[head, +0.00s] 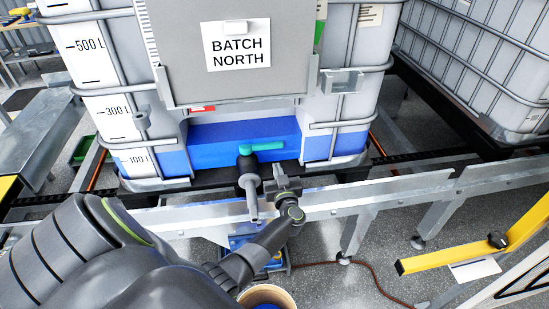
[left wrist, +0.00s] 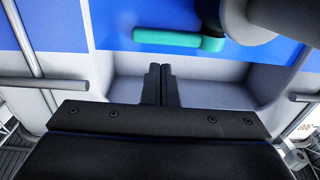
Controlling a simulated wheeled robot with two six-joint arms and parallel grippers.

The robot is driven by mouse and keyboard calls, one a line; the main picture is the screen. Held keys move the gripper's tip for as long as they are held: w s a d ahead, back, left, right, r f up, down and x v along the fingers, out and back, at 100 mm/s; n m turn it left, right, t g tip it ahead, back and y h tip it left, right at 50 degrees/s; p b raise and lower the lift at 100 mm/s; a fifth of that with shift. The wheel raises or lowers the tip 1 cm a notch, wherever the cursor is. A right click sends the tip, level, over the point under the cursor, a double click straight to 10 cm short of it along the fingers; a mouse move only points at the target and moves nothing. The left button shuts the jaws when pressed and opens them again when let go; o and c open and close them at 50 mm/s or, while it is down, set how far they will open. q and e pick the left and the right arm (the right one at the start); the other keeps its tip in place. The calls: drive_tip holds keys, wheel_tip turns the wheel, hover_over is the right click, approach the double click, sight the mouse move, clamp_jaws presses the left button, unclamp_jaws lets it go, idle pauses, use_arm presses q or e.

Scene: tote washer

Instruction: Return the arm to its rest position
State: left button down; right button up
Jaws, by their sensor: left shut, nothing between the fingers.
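My left arm comes in from the lower left in the head view. Its gripper (head: 279,172) is beside the grey valve (head: 248,178) of the tank, just to its right. In the left wrist view the two black fingers (left wrist: 161,72) are together with nothing between them. They point at the grey recess below the blue liquid. The teal valve handle (head: 262,147) lies level above the valve. It also shows in the left wrist view (left wrist: 178,38), above the fingertips and apart from them. My right gripper is in neither view.
The caged tank (head: 109,112) has a sign (head: 237,45) reading BATCH NORTH. A metal rail (head: 390,192) runs in front of it. A bucket (head: 267,295) stands below my forearm. A yellow bar (head: 450,258) is at the right. A second caged tank (head: 480,60) stands at the back right.

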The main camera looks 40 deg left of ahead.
use_arm(q)
drive_tip(key=v, duration=0.5)
drive_tip(key=shift+f, duration=0.35)
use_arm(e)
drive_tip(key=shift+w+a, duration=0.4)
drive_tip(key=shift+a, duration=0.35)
